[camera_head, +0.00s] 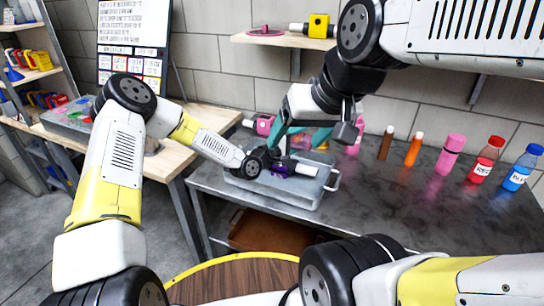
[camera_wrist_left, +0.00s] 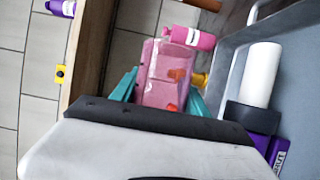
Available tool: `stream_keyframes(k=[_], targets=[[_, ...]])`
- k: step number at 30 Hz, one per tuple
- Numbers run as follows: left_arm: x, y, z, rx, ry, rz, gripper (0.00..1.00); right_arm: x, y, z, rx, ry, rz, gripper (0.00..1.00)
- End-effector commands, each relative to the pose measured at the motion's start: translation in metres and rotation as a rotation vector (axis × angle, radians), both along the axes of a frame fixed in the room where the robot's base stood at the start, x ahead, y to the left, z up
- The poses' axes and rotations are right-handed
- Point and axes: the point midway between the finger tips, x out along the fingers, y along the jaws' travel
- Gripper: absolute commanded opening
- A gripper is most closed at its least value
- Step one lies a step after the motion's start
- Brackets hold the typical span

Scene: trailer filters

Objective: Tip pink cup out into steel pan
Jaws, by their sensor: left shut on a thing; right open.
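The pink translucent cup (camera_wrist_left: 165,75) is between the teal fingers of my left gripper (camera_wrist_left: 162,92) in the left wrist view, with orange and red bits showing through it. In the head view, my left gripper (camera_head: 304,142) is over the far part of the steel pan (camera_head: 268,196), and the cup is largely hidden by arms and fingers. I cannot tell how far the cup is tilted. My right gripper (camera_head: 298,130) comes down from above, open, close to the left one. A purple object (camera_head: 286,169) with a white cylinder lies in the pan.
A pink bottle (camera_head: 447,155), a red bottle (camera_head: 486,160), a blue bottle (camera_head: 521,168) and smaller brown and orange ones stand along the dark bench (camera_head: 400,200). A wall shelf (camera_head: 283,40) hangs behind. The bench's front right is clear.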

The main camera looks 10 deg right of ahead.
Motion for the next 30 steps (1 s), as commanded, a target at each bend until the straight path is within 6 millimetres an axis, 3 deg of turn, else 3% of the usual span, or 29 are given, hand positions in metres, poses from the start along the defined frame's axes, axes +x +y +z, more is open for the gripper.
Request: stream_keyframes(k=[30], targets=[[0.0025,0.0036,0.0053,-0.092,0.065,0.001,0.04,0.0,0.0,0.0,0.0,0.0,0.0,0.75]])
